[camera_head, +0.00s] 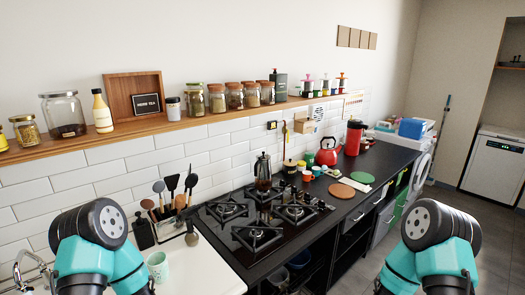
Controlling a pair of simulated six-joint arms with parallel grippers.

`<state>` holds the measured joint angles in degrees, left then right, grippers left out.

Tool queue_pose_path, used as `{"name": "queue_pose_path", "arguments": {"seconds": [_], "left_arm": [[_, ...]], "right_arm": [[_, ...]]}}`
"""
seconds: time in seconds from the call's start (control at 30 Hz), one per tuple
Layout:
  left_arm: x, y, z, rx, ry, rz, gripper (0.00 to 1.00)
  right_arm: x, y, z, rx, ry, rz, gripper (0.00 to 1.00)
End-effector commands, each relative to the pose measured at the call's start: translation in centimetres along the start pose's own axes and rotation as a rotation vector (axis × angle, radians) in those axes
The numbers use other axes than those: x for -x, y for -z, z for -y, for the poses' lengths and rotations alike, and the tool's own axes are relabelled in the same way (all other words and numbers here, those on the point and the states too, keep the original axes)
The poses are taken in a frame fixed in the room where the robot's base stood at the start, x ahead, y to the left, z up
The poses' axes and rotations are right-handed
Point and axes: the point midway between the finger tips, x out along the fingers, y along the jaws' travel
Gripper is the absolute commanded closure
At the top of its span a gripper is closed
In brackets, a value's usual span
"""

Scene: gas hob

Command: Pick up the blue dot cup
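A small pale mint-blue cup (158,266) stands upright on the white counter at the lower left, just right of my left arm. Its surface looks faintly patterned, but the dots are too small to make out clearly. Part of its lower left side is close to or behind my arm. Only black and teal links of my two arms show, at the lower left and lower right. Neither gripper is in the picture.
A utensil holder (172,224) with several spoons and spatulas stands behind the cup. The black gas hob (257,237) with a moka pot (262,172) is to the right. A red kettle (327,152) and small cups sit farther back. White counter right of the cup (205,265) is clear.

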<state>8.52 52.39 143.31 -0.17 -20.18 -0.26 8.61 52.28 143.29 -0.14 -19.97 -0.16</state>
Motion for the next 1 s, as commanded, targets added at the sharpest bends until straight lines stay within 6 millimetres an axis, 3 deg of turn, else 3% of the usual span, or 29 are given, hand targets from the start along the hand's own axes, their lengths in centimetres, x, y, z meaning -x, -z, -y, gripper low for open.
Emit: {"name": "queue_pose_path", "arguments": {"seconds": [0.23, 0.87, 1.0], "left_arm": [[0.05, 0.01, 0.04, 0.002, 0.0, 0.0, 0.61], [0.06, 0.01, 0.05, 0.004, 0.0, 0.001, 0.01], [0.07, 0.01, 0.05, 0.004, 0.0, 0.001, 0.0]], "right_arm": [[0.0, 0.0, 0.01, 0.0, 0.0, 0.0, 0.63], [0.0, 0.0, 0.0, 0.0, 0.0, 0.0, 0.63], [0.0, 0.0, 0.0, 0.0, 0.0, 0.0, 0.63]]}}
